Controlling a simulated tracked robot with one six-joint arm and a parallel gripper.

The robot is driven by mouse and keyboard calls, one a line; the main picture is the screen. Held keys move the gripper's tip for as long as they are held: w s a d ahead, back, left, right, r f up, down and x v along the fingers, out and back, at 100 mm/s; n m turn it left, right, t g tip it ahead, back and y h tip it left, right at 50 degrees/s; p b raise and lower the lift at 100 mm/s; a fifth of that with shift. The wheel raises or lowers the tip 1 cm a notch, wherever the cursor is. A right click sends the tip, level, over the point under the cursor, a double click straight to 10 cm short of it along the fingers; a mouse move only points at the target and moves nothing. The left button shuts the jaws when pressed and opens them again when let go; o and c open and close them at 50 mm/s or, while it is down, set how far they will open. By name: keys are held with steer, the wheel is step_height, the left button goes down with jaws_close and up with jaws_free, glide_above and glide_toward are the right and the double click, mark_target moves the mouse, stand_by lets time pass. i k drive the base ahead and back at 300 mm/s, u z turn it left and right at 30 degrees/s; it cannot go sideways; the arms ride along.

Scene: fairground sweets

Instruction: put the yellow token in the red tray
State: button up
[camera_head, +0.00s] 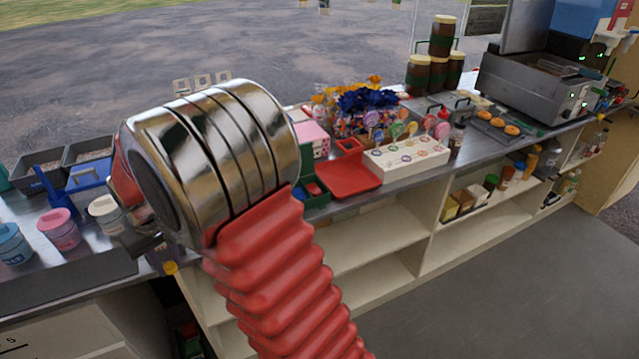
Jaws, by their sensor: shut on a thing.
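My gripper (160,258) shows only in part at the lower left, below the shiny metal end of my arm, in front of the counter's front edge. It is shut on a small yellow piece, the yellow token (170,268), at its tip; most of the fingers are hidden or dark. The red tray (348,178) lies on the counter right of my arm, shallow and open, with a short handle at its back. No thing shows in it. The gripper is well to the left of the tray.
A white box with coloured rings (405,157) stands right of the tray. A green container (316,201) with red inside is at its left, partly behind my arm. Pink (60,230) and blue (13,245) tubs stand at the left. Jars (418,75) and a fryer (535,85) stand farther right.

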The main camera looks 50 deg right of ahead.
mark_target(335, 181)
steer(key=u, duration=0.8)
steer(key=k, duration=1.35)
steer(key=z, duration=0.9)
steer(key=i, duration=0.55)
steer(key=z, duration=0.15)
